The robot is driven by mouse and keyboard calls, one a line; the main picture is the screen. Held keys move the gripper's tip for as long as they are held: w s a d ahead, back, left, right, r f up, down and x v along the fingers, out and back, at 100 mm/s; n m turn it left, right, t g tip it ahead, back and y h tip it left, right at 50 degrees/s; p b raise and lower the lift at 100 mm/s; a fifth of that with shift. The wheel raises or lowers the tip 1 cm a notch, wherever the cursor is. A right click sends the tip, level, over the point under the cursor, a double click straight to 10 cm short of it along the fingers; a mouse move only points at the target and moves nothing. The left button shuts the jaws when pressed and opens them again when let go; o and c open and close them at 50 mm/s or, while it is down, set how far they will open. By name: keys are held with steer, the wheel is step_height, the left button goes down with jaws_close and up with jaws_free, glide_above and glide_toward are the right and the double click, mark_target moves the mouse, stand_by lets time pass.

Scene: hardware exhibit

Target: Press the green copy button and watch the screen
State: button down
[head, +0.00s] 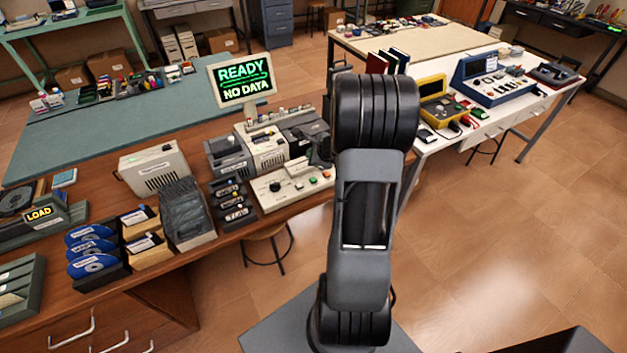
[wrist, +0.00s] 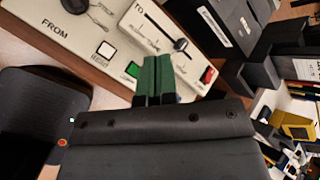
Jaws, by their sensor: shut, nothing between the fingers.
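The copy panel (head: 290,190) is a pale sloped box with knobs and small buttons on the brown bench. In the wrist view the panel (wrist: 60,18) shows the words FROM and TO, a white button (wrist: 106,50), and a red button (wrist: 207,74) right of my fingers. The screen (head: 242,82) reads READY and NO DATA in green. My gripper (wrist: 158,62) has green fingers, shut and empty, over the panel; I cannot tell if they touch it.
Grey devices (head: 268,150) stand behind the panel, and a dark rack (head: 232,200) is to its left. Blue disks (head: 92,250) and a box marked LOAD (head: 38,214) sit further left. A white table (head: 480,125) with instruments stands right. The tiled floor at right is clear.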

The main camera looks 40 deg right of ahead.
steer(key=b, duration=0.5)
glide_above(313, 180)
step_height(313, 180, down, 6)
steer(key=shift+f, duration=0.2)
steer(key=shift+f+b, duration=0.75)
steer(key=shift+f, duration=0.15)
stand_by(1.0)
steer(key=shift+f+b, duration=0.3)
steer(key=shift+b, duration=0.3)
steer(key=shift+f+b, duration=0.4)
steer(key=shift+b, duration=0.1)
stand_by(0.5)
steer(key=shift+r, duration=0.1)
steer(key=shift+r+p, duration=0.55)
steer(key=shift+r, duration=0.2)
